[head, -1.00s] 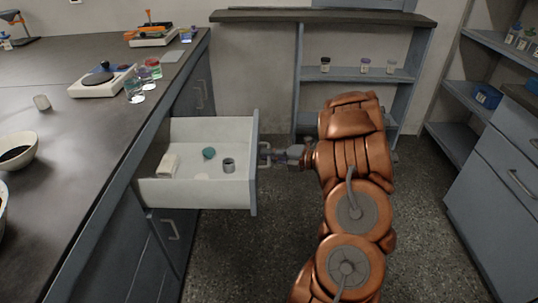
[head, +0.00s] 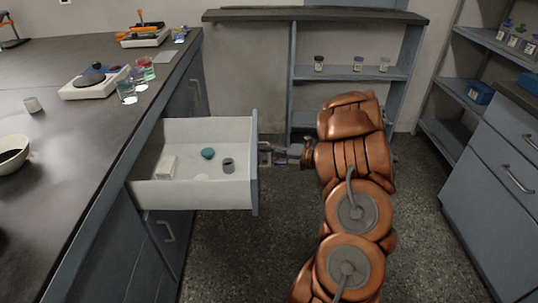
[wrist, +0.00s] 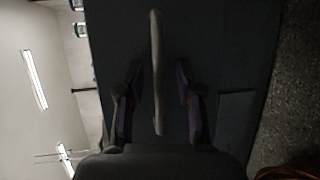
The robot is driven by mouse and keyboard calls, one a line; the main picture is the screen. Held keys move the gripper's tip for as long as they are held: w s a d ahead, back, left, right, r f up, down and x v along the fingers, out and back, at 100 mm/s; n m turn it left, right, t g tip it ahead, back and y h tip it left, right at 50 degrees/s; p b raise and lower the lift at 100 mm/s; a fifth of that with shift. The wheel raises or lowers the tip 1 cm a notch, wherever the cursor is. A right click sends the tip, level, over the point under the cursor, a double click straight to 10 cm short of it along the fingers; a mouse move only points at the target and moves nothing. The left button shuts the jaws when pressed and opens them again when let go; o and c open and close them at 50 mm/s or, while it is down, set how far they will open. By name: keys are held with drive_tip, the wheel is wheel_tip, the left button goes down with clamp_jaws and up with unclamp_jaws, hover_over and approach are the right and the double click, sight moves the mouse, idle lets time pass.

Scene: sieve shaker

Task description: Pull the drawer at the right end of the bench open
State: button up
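The drawer (head: 205,194) at the right end of the bench (head: 95,110) stands well out, its inside in plain view. Its bar handle (wrist: 157,70) is on the front panel, facing my gripper. My gripper (head: 272,152) is at the handle in the head view, partly covering it. In the wrist view my gripper (wrist: 160,85) has one finger on each side of the handle. A visible gap separates each finger from the bar, so it is open around it.
The drawer holds a white block (head: 166,166), a teal item (head: 207,153) and a small grey cup (head: 228,165). A closed cupboard (head: 165,235) is below. A shelf unit (head: 350,73) stands behind, drawer cabinets (head: 505,175) on the right. Floor between is clear.

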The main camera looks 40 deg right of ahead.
drive_tip(key=v, duration=1.2)
idle(0.7)
